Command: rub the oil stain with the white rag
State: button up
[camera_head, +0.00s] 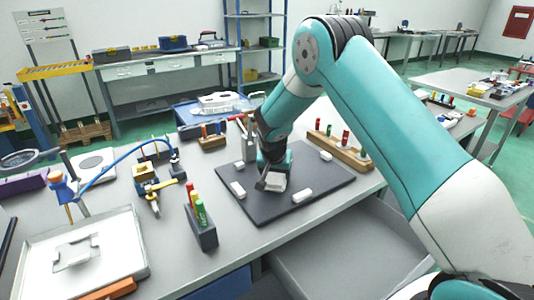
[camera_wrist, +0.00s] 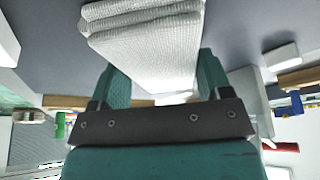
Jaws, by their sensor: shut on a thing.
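The white rag (camera_head: 276,184) is a small folded, ribbed cloth. In the wrist view the rag (camera_wrist: 150,38) fills the space between the two teal fingers of my gripper (camera_wrist: 162,78). My gripper (camera_head: 270,178) is shut on it, pointing down over the middle of the dark grey mat (camera_head: 240,205). The rag is at or just above the mat's surface; I cannot tell whether it touches. I see no oil stain in either view; the part of the mat under the rag and gripper is hidden.
Small white blocks lie on the mat, at left (camera_head: 237,190), front (camera_head: 302,195) and back right (camera_head: 326,156). A dark holder with coloured markers (camera_head: 203,232) stands left of the mat. A wooden rack (camera_head: 342,150) stands behind right. A metal tray (camera_head: 130,262) lies front left.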

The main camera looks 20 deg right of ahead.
jog(key=shift+s+a, duration=0.15)
jog(key=shift+a, duration=0.7)
jog(key=shift+a+r+p, duration=0.2)
jog(key=shift+r+p, duration=0.05)
jog(key=shift+p, duration=0.05)
jog(key=shift+d+r, duration=0.1)
jog(key=shift+r, duration=0.85)
jog(key=shift+s+r+p, duration=0.1)
jog(key=shift+r+p, duration=0.25)
jog(key=shift+p, duration=0.1)
jog(key=shift+r+p, duration=1.55)
jog(key=shift+r, duration=1)
